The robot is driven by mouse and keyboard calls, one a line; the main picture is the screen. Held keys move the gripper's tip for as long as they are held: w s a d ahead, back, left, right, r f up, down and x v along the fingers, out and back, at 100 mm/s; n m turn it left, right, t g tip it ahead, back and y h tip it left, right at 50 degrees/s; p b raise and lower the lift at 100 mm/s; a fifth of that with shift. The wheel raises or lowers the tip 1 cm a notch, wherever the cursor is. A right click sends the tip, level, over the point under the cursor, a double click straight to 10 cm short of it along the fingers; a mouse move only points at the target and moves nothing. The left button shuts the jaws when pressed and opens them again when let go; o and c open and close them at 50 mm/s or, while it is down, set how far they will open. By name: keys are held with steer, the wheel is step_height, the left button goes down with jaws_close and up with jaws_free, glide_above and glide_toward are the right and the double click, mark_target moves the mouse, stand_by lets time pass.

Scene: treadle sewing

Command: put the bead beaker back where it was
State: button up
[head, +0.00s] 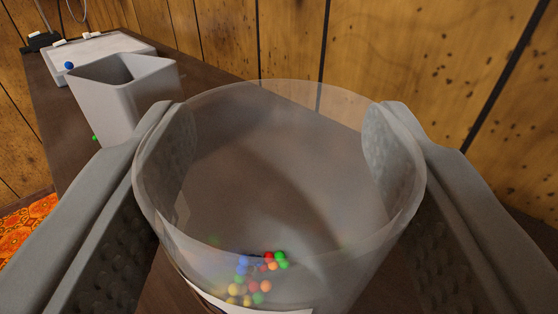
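The bead beaker (300,208) is a clear, wide cup that fills the middle of the head view. Several small coloured beads (255,285) lie low inside it, and a white label edge shows at the bottom. My gripper (275,140) is shut on the beaker, one textured finger pad against its left side and one against its right. The beaker's base is out of view, so I cannot tell whether it touches the surface below.
A grey square bin (125,98) stands behind left on the dark brown table (215,78). A blue bead (69,65) shows by a pale tray (95,47), and a green bead (95,138) shows beside the bin. A wood-panel wall (420,60) closes the back and right.

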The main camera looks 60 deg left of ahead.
steer(key=o, duration=1.2)
steer(key=shift+o, duration=0.2)
steer(key=shift+r, duration=0.1)
steer(key=v, duration=1.2)
